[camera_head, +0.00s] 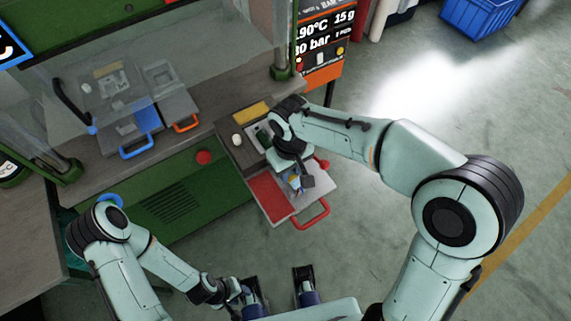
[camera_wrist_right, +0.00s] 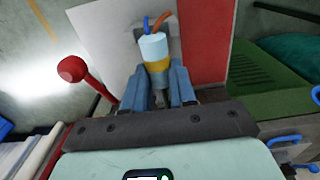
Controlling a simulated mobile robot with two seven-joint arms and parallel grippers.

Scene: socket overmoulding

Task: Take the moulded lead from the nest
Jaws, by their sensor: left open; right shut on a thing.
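The moulded lead (camera_wrist_right: 153,48) has a pale cylindrical body, a yellow band and a blue and an orange wire end. In the right wrist view my right gripper (camera_wrist_right: 158,85) is shut on its lower part. In the head view my right gripper (camera_head: 296,182) is over the pull-out plate (camera_head: 300,203), which is half red, half pale grey; only small coloured bits of the lead show there. I cannot tell whether the lead touches the plate. The nest is not clearly visible behind my wrist. My left gripper (camera_head: 278,285) is open and empty low in the picture.
The plate has a red loop handle (camera_head: 312,216) and a red-knobbed lever (camera_wrist_right: 72,68) beside it. A second station with a blue handle (camera_head: 137,147) and an orange handle (camera_head: 186,124) is at the left. A green press frame stands behind. Open floor is at the right.

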